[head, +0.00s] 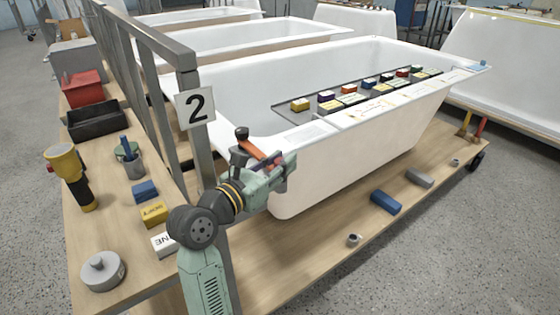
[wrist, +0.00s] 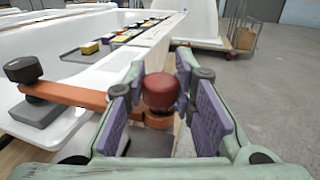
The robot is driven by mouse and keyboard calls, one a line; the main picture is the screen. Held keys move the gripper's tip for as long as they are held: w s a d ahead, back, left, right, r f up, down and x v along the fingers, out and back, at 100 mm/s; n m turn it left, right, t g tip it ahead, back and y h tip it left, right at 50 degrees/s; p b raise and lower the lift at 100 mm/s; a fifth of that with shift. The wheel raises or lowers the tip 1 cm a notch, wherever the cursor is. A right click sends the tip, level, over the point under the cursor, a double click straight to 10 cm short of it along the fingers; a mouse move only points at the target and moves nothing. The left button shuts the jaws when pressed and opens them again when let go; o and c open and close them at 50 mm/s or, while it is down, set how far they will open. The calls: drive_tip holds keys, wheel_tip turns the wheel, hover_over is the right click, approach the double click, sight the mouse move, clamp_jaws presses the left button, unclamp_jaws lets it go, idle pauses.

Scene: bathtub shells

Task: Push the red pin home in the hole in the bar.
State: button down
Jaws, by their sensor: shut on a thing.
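The red pin (wrist: 161,90) shows as a round dark red knob between the purple pads of my gripper (wrist: 163,115) in the wrist view. My gripper is shut on it. An orange collar (wrist: 158,121) sits right below the knob, at the end of the orange bar (wrist: 75,96). The pin's shank is hidden, so I cannot tell how deep it sits. The bar runs left to a black knob (wrist: 23,69) over a grey block on the tub rim. In the head view my gripper (head: 274,168) is beside the bar (head: 250,148), at the tub's near end.
The white bathtub (head: 350,150) stands on a wooden cart deck (head: 310,245). A grey tray (head: 292,112) with several coloured blocks lies across the tub. A metal post with a "2" sign (head: 195,107) stands close to my arm. A side bench holds a yellow torch (head: 68,170) and bins.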

drive_tip(key=shift+f, duration=0.15)
drive_tip(key=c, duration=1.3)
unclamp_jaws()
drive_tip(key=v, duration=1.2)
